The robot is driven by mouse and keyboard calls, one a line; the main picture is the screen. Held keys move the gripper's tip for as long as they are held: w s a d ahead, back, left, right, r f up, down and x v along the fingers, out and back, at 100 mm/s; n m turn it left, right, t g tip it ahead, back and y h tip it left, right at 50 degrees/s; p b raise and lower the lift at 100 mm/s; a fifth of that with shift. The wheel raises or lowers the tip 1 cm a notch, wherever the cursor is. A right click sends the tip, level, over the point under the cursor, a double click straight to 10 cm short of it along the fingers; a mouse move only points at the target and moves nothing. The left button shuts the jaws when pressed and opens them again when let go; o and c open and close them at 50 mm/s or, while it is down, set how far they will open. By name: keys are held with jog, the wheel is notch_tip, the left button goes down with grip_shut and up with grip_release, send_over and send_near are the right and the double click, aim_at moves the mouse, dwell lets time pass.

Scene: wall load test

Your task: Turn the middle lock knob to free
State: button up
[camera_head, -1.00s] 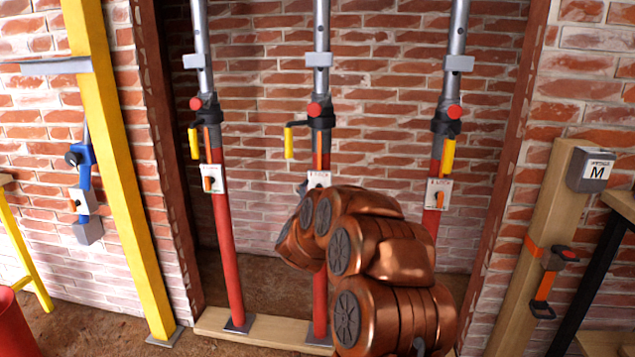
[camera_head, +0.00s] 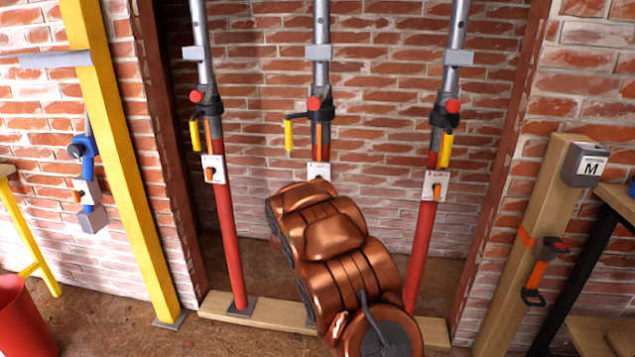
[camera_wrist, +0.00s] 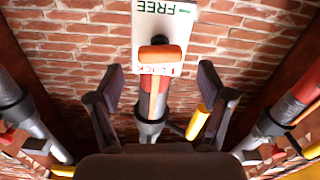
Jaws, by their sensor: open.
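The middle red prop (camera_head: 325,150) stands upright in the brick recess, with a white lock plate (camera_head: 311,170) partly hidden behind my arm in the head view. In the wrist view the plate (camera_wrist: 193,30) appears upside down, with FREE at the top and LOCK lower down. The orange lock knob (camera_wrist: 160,53) lies over the LOCK end of the plate. My gripper (camera_wrist: 160,72) is open and empty, its two dark fingers on either side of the knob in the picture, apparently not touching it. My arm hides the gripper in the head view.
Similar props stand left (camera_head: 229,240) and right (camera_head: 424,240), each with a plate and orange knob. A yellow handle (camera_head: 289,135) hangs beside the middle prop. A wooden sill (camera_head: 268,318) lies at their feet. A yellow post (camera_head: 118,170) stands at left.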

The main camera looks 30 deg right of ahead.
jog(key=shift+x, duration=2.35)
jog(key=shift+r, duration=0.1)
jog(key=shift+c, duration=0.4)
jog(key=c, duration=1.1)
jog(key=shift+s+m, duration=0.1)
jog(key=shift+m, duration=0.8)
jog(key=o, duration=1.2)
